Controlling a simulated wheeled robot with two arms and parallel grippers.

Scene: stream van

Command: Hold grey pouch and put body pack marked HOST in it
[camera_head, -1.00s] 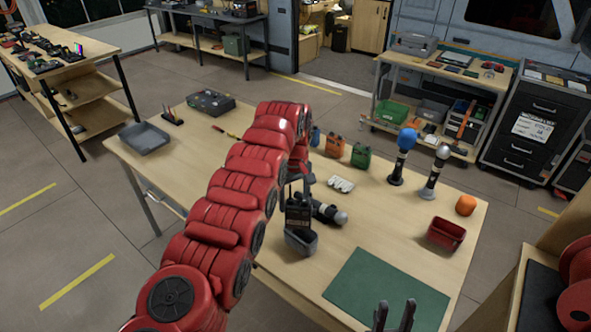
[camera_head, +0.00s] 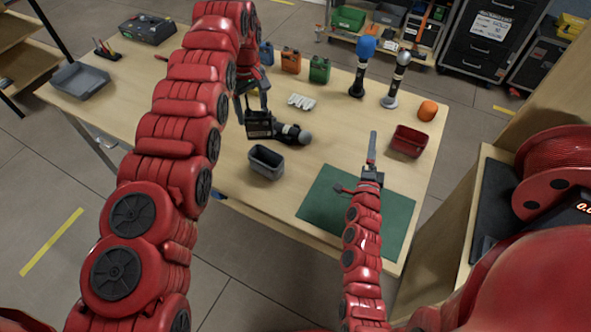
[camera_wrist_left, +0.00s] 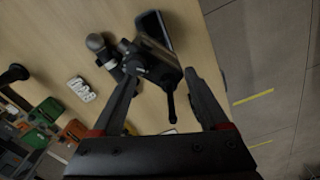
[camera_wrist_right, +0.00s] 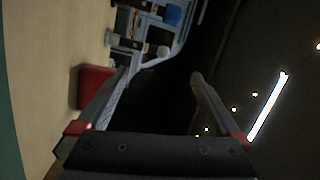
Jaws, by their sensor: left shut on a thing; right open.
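My left gripper (camera_head: 252,102) is shut on a black body pack (camera_head: 258,124) and holds it above the table. The pack's marking is too small to read. The pack also shows between the fingers in the left wrist view (camera_wrist_left: 152,66). The grey pouch (camera_head: 267,177) stands open-topped on the table, just nearer to me than the pack and apart from it. In the left wrist view the pouch (camera_wrist_left: 150,22) lies beyond the pack.
A dark microphone (camera_head: 290,133) lies behind the pouch, close to the held pack. A red bin (camera_head: 408,141) and an orange ball (camera_head: 428,110) are at the right. Two microphones stand behind. The green mat (camera_head: 315,204) is bare.

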